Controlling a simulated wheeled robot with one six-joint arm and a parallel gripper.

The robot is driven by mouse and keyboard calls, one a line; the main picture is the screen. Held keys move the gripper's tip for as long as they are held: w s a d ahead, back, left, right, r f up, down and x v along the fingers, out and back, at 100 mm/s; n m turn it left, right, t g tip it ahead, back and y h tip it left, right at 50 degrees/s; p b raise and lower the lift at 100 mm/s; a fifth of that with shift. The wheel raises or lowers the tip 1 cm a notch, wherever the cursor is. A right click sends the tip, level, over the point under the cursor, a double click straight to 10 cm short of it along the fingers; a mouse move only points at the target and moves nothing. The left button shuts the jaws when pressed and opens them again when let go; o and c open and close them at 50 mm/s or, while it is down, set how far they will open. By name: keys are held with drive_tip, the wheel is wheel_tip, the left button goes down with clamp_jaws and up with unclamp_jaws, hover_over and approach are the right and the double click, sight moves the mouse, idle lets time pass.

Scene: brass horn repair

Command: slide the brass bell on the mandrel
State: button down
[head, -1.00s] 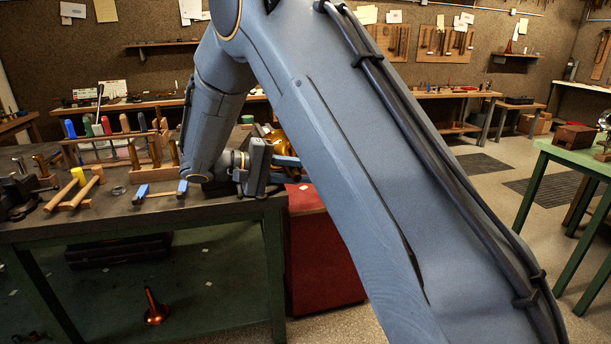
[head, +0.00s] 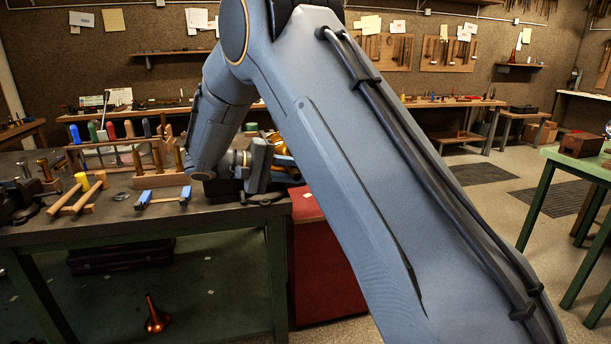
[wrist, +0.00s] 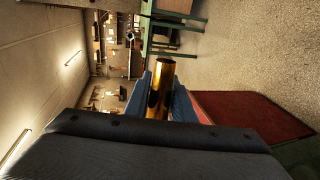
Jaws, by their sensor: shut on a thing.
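My gripper (wrist: 165,95) is shut on a brass piece (wrist: 161,88), which stands between the blue fingers as a shiny tube in the wrist view. I take it to be the brass bell. In the head view, my gripper (head: 283,162) is at the right end of the dark-topped bench, with a bit of the brass (head: 277,141) showing behind it. Most of the brass piece is hidden there by my gripper and arm. I cannot make out the mandrel in either view.
The bench (head: 110,231) carries wooden mallets (head: 76,194), a rack of coloured-handled tools (head: 122,150) and a blue-ended clamp (head: 163,197). A red cabinet (head: 325,260) stands beside it. A green table (head: 585,160) stands right, with open floor between.

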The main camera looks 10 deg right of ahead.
drive_tip(key=shift+w+b, duration=0.45)
drive_tip(key=shift+w, duration=0.6)
drive_tip(key=c, duration=1.4)
unclamp_jaws()
drive_tip(key=shift+c, duration=0.2)
drive_tip(key=shift+a, duration=0.15)
drive_tip(key=b+v, duration=0.2)
drive_tip(key=v, duration=0.5)
drive_tip(key=shift+a, duration=0.3)
drive_tip(key=shift+s+r, duration=0.1)
